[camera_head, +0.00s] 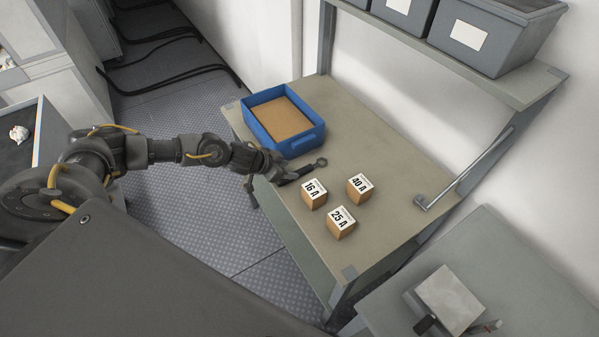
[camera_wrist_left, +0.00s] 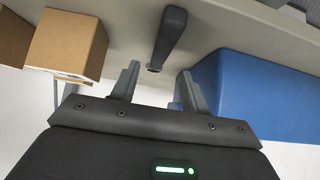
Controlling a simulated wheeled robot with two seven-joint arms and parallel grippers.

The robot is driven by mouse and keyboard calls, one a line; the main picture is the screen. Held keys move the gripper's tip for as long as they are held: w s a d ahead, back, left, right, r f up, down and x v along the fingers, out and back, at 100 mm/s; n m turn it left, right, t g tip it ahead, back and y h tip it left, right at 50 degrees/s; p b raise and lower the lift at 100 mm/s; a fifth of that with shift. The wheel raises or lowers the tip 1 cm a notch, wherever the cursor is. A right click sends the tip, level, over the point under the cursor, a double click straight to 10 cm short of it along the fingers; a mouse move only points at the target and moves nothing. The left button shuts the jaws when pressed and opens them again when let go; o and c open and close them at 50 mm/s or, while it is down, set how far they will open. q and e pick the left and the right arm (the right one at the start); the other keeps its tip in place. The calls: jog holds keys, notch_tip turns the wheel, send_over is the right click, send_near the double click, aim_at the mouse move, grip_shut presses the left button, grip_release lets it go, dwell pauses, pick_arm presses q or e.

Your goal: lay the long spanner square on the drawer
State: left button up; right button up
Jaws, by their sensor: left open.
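A dark spanner (camera_head: 312,168) lies on the workbench between the blue tray and the small boxes, its ring end pointing away from my arm. In the left wrist view a dark bar (camera_wrist_left: 169,38), apparently this spanner, shows just beyond and between my fingertips. My left gripper (camera_head: 284,178) is open at the bench's near edge, by the spanner's near end, which it partly hides in the head view. It also shows in the wrist view (camera_wrist_left: 158,82), with nothing between its fingers. I cannot tell which surface is the drawer. My right gripper is not in view.
The blue tray (camera_head: 257,128) with a brown bottom stands beside the gripper. Boxes marked 16 A (camera_head: 314,199), 40 A (camera_head: 359,192) and 25 A (camera_head: 341,229) stand opposite. A shelf (camera_head: 470,66) with grey bins overhangs the back. A dark-topped surface (camera_head: 22,165) is far left.

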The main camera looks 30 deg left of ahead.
aim_at(300, 171)
pick_arm(q)
jog(key=shift+w+d+f+p, duration=0.1)
jog(key=shift+w+d+p, duration=0.15)
jog(key=shift+w+p, duration=0.05)
jog(key=p+x, duration=0.1)
jog(key=x, duration=0.2)
jog(key=shift+w+d+f, duration=0.1)
jog(key=shift+w+f, duration=0.05)
jog(key=shift+f, duration=0.05)
jog(key=shift+w+d+f, duration=0.1)
jog(key=shift+w+f, duration=0.1)
jog(key=shift+f, duration=0.1)
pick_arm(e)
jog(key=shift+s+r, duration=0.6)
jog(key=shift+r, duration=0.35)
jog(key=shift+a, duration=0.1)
pick_arm(q)
grip_shut()
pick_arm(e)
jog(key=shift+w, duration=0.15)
pick_arm(q)
jog(key=shift+r, duration=0.2)
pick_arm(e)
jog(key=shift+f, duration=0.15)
